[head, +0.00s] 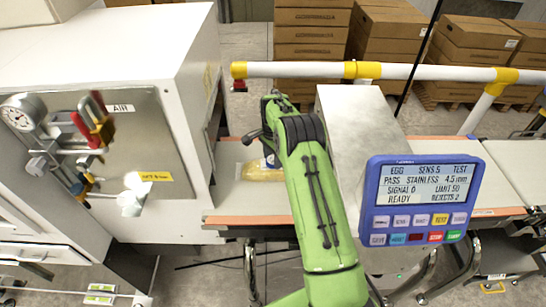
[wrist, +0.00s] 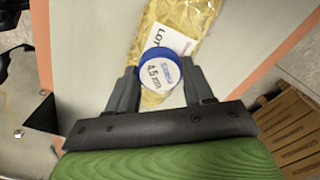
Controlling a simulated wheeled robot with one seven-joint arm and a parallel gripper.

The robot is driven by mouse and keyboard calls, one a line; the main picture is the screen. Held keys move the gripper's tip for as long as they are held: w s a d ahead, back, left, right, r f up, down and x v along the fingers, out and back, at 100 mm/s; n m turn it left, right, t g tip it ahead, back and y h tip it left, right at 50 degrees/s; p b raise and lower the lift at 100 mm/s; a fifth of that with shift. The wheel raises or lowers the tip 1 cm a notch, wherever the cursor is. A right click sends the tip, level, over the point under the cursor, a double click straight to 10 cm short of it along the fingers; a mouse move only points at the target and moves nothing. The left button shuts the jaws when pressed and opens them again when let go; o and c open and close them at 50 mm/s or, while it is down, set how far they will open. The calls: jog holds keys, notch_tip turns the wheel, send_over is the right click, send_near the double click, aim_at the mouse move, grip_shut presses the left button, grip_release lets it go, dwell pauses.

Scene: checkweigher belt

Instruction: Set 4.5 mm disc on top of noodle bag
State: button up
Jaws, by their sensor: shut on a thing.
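In the wrist view the 4.5 mm disc (wrist: 160,71) is round, with a blue rim and a white face printed "4.5 mm". My gripper (wrist: 161,82) is shut on the disc, one finger on each side. The noodle bag (wrist: 185,22), clear and yellow with a white label, lies on the belt (wrist: 95,40) beneath the disc. The disc overlaps the bag in the picture; I cannot tell whether they touch. In the head view part of the bag (head: 262,173) shows left of my green arm, and my arm hides much of the gripper and the disc.
A display panel (head: 421,198) reads "STAINLESS 4.5 mm" and stands right of my arm, by a grey metal housing (head: 355,125). A white cabinet (head: 130,60) stands at the left. A white rail with yellow joints (head: 420,71) runs behind the belt.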

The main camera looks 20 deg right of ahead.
jog(key=shift+f, duration=0.2)
jog(key=o, duration=1)
jog(key=shift+r, duration=0.1)
notch_tip(320, 180, up, 12)
jog(key=p, duration=0.1)
notch_tip(320, 180, up, 9)
jog(key=n+t, duration=0.1)
jog(key=n, duration=0.2)
send_over(273, 159)
jog(key=s+a, duration=0.3)
jog(key=s, duration=0.1)
jog(key=s+a+r+n+t, duration=0.2)
jog(key=s+a+r+n, duration=0.25)
jog(key=s+r, duration=0.65)
jog(key=s+a+f+n+t, duration=0.1)
jog(key=s+n, duration=0.1)
jog(key=s, duration=0.5)
jog(key=s+a+f+n, duration=0.1)
jog(key=s+f+n, duration=0.1)
jog(key=s, duration=0.5)
jog(key=s+a+f+n+t, duration=0.1)
jog(key=s+f+n, duration=0.1)
jog(key=s+n, duration=0.2)
jog(key=shift+s+a+f+t, duration=0.1)
jog(key=shift+s+a+t, duration=0.1)
jog(key=shift+s, duration=0.75)
jog(key=shift+s+a+f+t, duration=0.1)
jog(key=shift+s+a, duration=0.1)
jog(key=shift+s, duration=0.75)
